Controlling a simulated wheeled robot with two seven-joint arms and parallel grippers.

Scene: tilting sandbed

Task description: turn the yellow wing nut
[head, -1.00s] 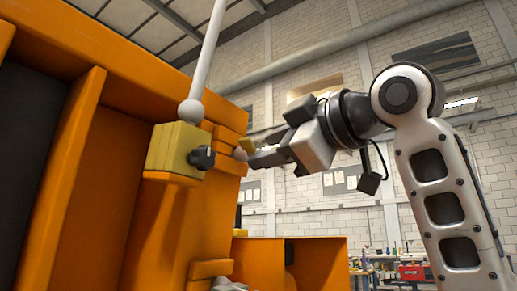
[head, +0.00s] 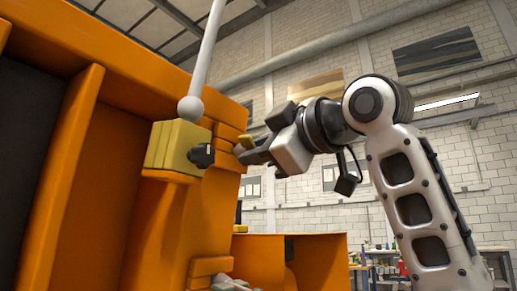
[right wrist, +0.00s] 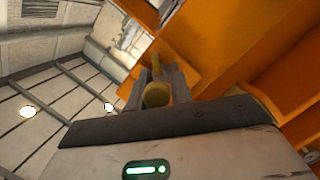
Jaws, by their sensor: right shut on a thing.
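The yellow wing nut (head: 246,141) shows small in the head view, at the right edge of the orange machine. My right gripper (head: 243,151) reaches it from the right and is shut on it, partly covering it. In the right wrist view the wing nut (right wrist: 157,95) shows a round yellow end and a wing pointing up, between the grey fingers of the right gripper (right wrist: 158,88). The part behind it is hidden. My left gripper is in neither view.
A yellow block (head: 172,146) with a black knob (head: 201,155) sits left of the wing nut. A white rod with a ball end (head: 190,108) rises above it. The orange machine (head: 170,230) fills the left side. Open air lies right of it; a workbench stands far behind.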

